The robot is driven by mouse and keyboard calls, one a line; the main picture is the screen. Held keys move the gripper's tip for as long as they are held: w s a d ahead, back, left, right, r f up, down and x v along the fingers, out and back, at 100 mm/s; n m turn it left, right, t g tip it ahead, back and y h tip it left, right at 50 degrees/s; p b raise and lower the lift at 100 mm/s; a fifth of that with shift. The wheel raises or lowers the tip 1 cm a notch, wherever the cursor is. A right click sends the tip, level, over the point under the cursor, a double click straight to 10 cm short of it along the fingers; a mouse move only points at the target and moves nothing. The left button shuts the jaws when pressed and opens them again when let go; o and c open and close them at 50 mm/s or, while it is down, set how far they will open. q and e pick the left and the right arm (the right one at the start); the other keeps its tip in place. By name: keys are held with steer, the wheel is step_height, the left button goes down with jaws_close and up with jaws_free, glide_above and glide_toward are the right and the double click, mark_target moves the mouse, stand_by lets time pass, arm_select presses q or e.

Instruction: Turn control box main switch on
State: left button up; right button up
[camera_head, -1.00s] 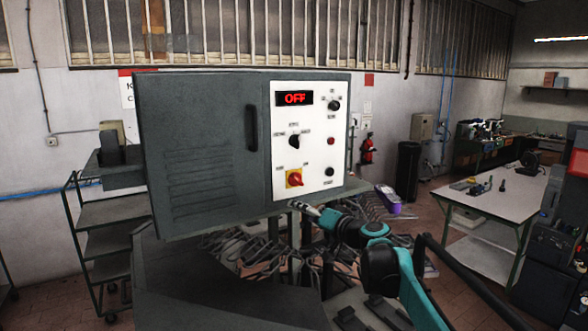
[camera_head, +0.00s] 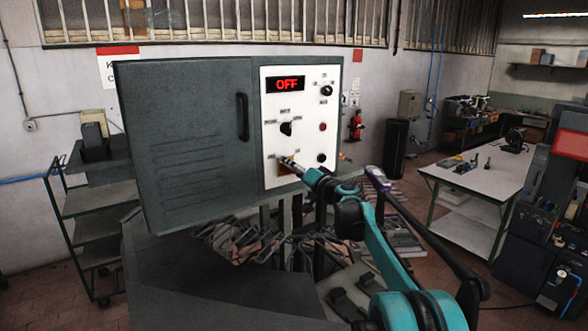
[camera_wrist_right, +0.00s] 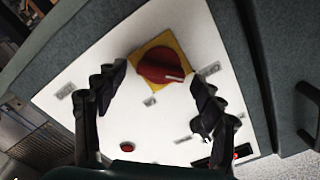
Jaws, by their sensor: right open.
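The grey control box (camera_head: 190,150) stands with its white panel (camera_head: 275,109) facing me. The display (camera_head: 285,84) on the panel reads OFF in red. The main switch is a red rotary knob on a yellow square plate; it shows clearly in the right wrist view (camera_wrist_right: 160,66). In the head view its red and yellow (camera_head: 286,167) are mostly hidden behind my right gripper (camera_head: 288,163). In the wrist view my right gripper (camera_wrist_right: 155,95) is open, with one finger on each side of the knob and apart from it. My left gripper is not in view.
Other panel knobs (camera_head: 287,129) and a red button (camera_head: 323,127) sit above the main switch. A black door handle (camera_head: 243,117) is to the left. A shelf cart (camera_head: 85,205) stands at left and a worktable (camera_head: 480,178) at right.

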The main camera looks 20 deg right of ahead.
steer(key=shift+s+r, duration=0.1)
steer(key=shift+s, duration=0.1)
steer(key=shift+w, duration=0.2)
steer(key=c, duration=1.2)
steer(key=shift+o, duration=0.2)
steer(key=shift+f+m+b, duration=0.15)
steer(key=shift+m+b, duration=0.5)
steer(key=shift+m, duration=2.35)
steer(key=shift+f+m+b, duration=0.2)
steer(key=shift+m+b, duration=0.4)
steer(key=shift+m, duration=2.4)
steer(key=shift+f+m+b, duration=0.15)
steer(key=shift+m+b, duration=0.5)
steer(key=shift+m, duration=2.35)
